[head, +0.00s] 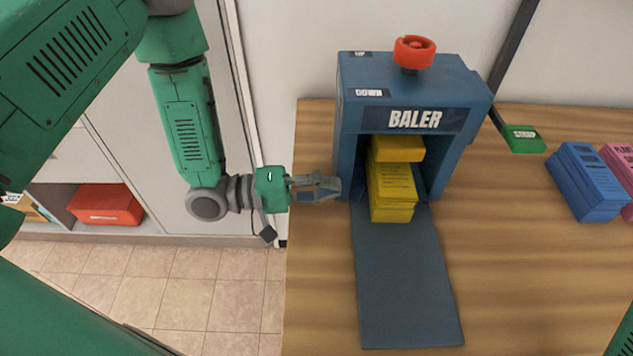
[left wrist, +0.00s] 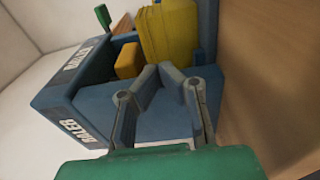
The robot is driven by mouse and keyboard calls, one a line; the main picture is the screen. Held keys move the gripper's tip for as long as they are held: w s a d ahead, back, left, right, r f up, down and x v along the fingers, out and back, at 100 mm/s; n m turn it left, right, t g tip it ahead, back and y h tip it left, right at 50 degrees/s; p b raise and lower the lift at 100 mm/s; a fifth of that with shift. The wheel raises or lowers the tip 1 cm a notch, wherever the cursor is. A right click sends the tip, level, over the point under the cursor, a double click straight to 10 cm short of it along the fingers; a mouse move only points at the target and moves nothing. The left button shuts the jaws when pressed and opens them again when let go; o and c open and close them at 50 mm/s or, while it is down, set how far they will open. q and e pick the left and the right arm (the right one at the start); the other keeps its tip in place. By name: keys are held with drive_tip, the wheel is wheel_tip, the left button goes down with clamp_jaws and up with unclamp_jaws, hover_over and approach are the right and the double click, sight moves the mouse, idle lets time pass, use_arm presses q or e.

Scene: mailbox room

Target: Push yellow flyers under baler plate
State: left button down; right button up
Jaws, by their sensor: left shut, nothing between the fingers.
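The blue baler (head: 412,97) stands on the wooden table with its opening facing me. A stack of yellow flyers (head: 392,195) sits in the opening, its front part sticking out onto the dark blue tongue (head: 408,290). An orange-yellow block (head: 398,149), which looks like the plate, is just above the stack; I cannot tell if they touch. My left gripper (head: 335,188) is shut and empty, beside the baler's left wall, left of the flyers. In the left wrist view, the flyers (left wrist: 168,32) and the block (left wrist: 127,60) show beyond the fingers. My right gripper is out of view.
A red button (head: 414,52) tops the baler. A green-ended lever (head: 522,138) sticks out at its right. Blue (head: 585,182) and pink (head: 622,160) stacks lie farther right. The table right of the tongue is clear. A red box (head: 106,204) sits on a low shelf at left.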

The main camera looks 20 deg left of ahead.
sight(376, 192)
use_arm(q)
drive_tip(key=x, duration=0.6)
drive_tip(key=shift+s+d, duration=0.1)
drive_tip(key=shift+s, duration=0.1)
drive_tip(key=shift+a, duration=0.35)
drive_tip(key=shift+s+d+p, duration=0.2)
drive_tip(key=shift+d+p, duration=0.15)
drive_tip(key=shift+d, duration=0.7)
